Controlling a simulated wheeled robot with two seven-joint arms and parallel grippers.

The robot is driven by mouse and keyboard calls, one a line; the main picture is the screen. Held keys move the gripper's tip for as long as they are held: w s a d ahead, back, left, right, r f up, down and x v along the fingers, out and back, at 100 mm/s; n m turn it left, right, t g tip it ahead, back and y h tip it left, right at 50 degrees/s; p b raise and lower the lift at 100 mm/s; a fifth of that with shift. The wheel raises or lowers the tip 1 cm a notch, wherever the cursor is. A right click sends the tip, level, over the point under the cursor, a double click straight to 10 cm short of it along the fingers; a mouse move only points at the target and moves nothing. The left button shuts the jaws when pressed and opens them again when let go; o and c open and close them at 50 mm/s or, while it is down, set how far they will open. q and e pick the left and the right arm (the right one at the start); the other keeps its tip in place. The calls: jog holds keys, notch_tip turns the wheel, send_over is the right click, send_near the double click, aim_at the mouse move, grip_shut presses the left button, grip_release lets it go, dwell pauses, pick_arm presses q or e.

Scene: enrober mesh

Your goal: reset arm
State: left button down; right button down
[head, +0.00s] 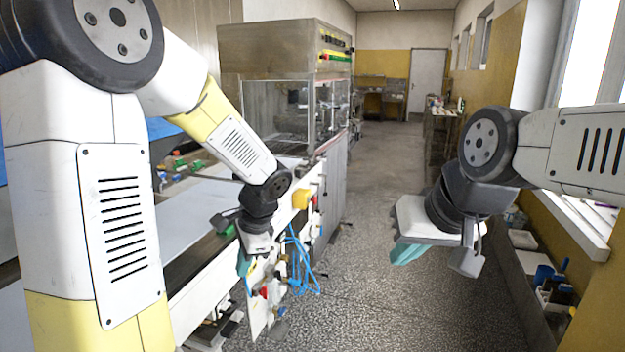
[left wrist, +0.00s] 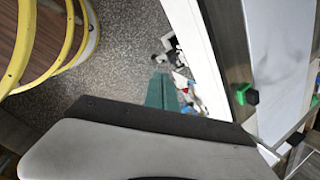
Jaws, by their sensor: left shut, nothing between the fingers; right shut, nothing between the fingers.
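My left arm comes in from the left, and my left gripper (head: 244,264) hangs beside the front edge of the machine. Its teal fingers point down, and nothing is held. In the left wrist view the teal fingers (left wrist: 161,92) are together, with the speckled floor and the machine's side below them. My right arm comes in from the right. My right gripper (head: 407,254) is over the open aisle, its teal fingers shut and empty, apart from anything around it.
A long machine with a pale belt (head: 205,215) runs along the left, with a metal and glass housing (head: 285,95) farther back. Blue cables (head: 298,262) hang close to my left gripper. The speckled floor (head: 370,300) is clear. A shelf with small items (head: 550,285) lines the right wall.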

pick_arm(q)
jog(key=s+d+r+n+t+h, duration=0.1)
jog(key=s+r+n+t+h, duration=0.3)
jog(key=s+r+n, duration=0.7)
jog(key=s+r+h, duration=0.1)
jog(key=s+r, duration=0.2)
jog(key=s, duration=0.1)
jog(key=shift+d+n+h, duration=0.3)
jog(key=shift+d+n, duration=0.05)
jog(key=shift+n, duration=0.05)
